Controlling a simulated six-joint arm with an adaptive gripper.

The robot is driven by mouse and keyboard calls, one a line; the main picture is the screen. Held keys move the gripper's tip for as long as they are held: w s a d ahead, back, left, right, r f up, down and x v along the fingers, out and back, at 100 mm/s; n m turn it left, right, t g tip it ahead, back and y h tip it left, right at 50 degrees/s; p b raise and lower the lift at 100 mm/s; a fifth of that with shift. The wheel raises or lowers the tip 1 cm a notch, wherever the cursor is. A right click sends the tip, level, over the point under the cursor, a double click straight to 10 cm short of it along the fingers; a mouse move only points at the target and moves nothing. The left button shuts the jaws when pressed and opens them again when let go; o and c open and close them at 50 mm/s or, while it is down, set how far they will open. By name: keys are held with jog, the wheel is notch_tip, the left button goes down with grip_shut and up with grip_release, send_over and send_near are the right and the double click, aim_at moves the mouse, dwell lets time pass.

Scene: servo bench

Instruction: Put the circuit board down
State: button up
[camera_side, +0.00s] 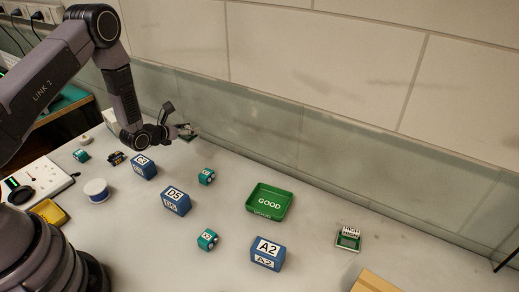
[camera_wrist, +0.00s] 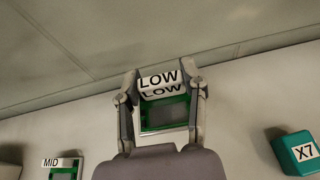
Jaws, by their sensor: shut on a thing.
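My gripper (camera_wrist: 162,82) is shut on a green-framed circuit board (camera_wrist: 163,115) with a grey middle and a white block marked LOW along its far edge. One finger is at each side of the board. In the side view my gripper (camera_side: 178,130) is near the back wall, and the board (camera_side: 187,133) shows small at its end. It looks raised off the bench, but the gap is hard to judge. A second board (camera_side: 348,240), its label seeming to read HIGH, lies at the right. Part of a board marked MID (camera_wrist: 62,170) shows at the wrist view's lower left.
A green tray marked GOOD (camera_side: 268,202) stands mid-bench. Blue blocks C3 (camera_side: 144,167), D5 (camera_side: 176,201) and A2 (camera_side: 267,254) and several teal cubes, including X7 (camera_wrist: 298,154), stand around. A white spool (camera_side: 96,190) is at the left. The tiled wall bounds the back.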

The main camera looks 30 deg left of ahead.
aim_at(289, 203)
jog(key=d+r, duration=0.1)
jog(key=r, duration=0.1)
jog(key=d+r+m+h, duration=0.1)
jog(key=shift+s+d, duration=0.25)
jog(key=shift+d, duration=0.1)
jog(key=s+d+r+m+g+h, duration=0.2)
jog(key=s+d+m+g+h, duration=0.2)
jog(key=s+d+m+h, duration=0.55)
jog(key=s+d+r+m+g+h, duration=0.3)
jog(key=s+d, duration=0.4)
jog(key=d, duration=0.8)
jog(key=shift+g+y, duration=0.65)
jog(key=shift+g, duration=0.15)
jog(key=w+d+f, duration=0.2)
jog(key=w+f, duration=0.1)
jog(key=w+d+f, duration=0.2)
jog(key=w+f, duration=0.2)
jog(key=w+d+f, duration=0.1)
jog(key=w+f, duration=0.2)
jog(key=w, duration=0.1)
jog(key=shift+w+d+f, duration=0.2)
jog(key=shift+d+f, duration=0.05)
jog(key=shift+d, duration=0.15)
jog(key=shift+w+d+f, duration=0.1)
jog(key=shift+w+f, duration=0.05)
jog(key=shift+f, duration=0.05)
jog(key=shift+w+f+n, duration=0.2)
jog(key=shift+f+n, duration=0.05)
jog(key=shift+f, duration=1.5)
